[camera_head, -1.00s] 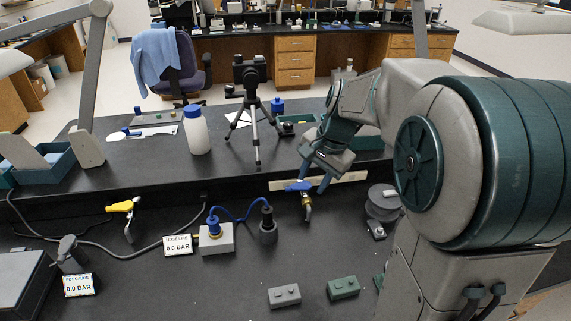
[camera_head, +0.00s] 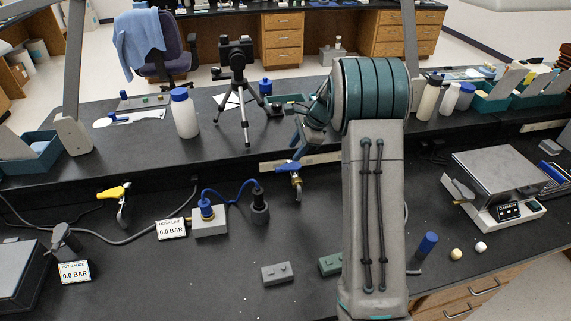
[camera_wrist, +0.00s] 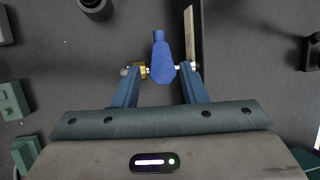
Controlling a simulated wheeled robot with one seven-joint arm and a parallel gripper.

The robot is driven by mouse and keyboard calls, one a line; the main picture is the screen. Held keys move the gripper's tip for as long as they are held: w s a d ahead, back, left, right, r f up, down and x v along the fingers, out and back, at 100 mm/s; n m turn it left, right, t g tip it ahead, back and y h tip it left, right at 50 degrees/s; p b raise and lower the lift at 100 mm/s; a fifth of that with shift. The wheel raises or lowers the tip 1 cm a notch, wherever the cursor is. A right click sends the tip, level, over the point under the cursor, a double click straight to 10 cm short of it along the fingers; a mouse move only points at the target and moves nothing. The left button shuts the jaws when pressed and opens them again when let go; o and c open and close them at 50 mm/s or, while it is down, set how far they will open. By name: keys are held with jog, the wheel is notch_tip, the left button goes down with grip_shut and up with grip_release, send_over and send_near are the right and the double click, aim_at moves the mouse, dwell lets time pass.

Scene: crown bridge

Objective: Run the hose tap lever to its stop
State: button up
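The hose tap has a blue lever (camera_head: 288,167) on a brass body (camera_head: 297,186) by the upright face of the bench's raised ledge. In the wrist view the blue lever (camera_wrist: 161,58) lies between the two blue fingers of my gripper (camera_wrist: 161,72), with the brass fitting (camera_wrist: 139,69) near the left fingertip. The fingers are apart, with a visible gap on each side of the lever. In the head view my arm hides most of the gripper. The hose line sign (camera_head: 171,228) reads 0.0 BAR.
A blue hose (camera_head: 232,190) runs from a grey box (camera_head: 209,222) to a dark socket (camera_head: 259,205), left of the tap. A yellow-levered tap (camera_head: 113,193) stands farther left. A tripod (camera_head: 240,95) stands on the ledge. Grey (camera_head: 277,273) and green blocks (camera_head: 330,264) lie in front.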

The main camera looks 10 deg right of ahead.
aim_at(283, 168)
jog(key=x, duration=0.8)
jog(key=shift+a+f+p, duration=0.1)
jog(key=shift+f+p, duration=0.15)
jog(key=shift+p, duration=0.05)
grip_shut()
